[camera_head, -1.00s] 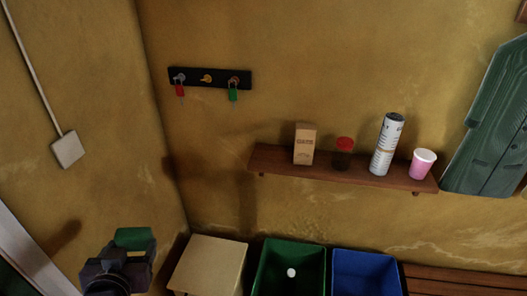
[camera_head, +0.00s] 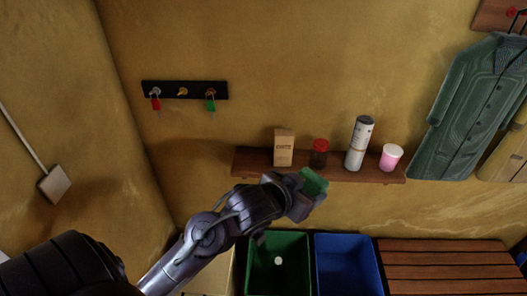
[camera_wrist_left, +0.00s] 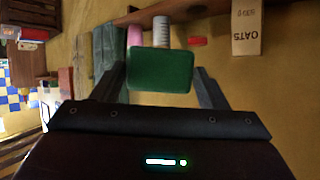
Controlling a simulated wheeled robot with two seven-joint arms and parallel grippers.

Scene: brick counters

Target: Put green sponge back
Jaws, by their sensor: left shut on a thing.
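The green sponge (camera_head: 314,182) is held between the fingers of my left gripper (camera_head: 303,192), in front of the wooden shelf (camera_head: 228,165) in the head view. In the left wrist view the sponge (camera_wrist_left: 160,70) fills the space between the two dark fingers. On the shelf, from left to right, stand an oats box (camera_head: 284,147), a red-lidded jar (camera_head: 319,153), a tall white can (camera_head: 359,144) and a pink cup (camera_head: 391,157). The left forearm and gripper hide part of the shelf's front edge. My right gripper is not in view.
Below the shelf are a green bin (camera_head: 252,278) with a small white object inside, a blue bin (camera_head: 347,262) and a slatted wooden bench (camera_head: 450,262). A key rack (camera_head: 185,91) and a green jacket (camera_head: 465,105) hang on the wall.

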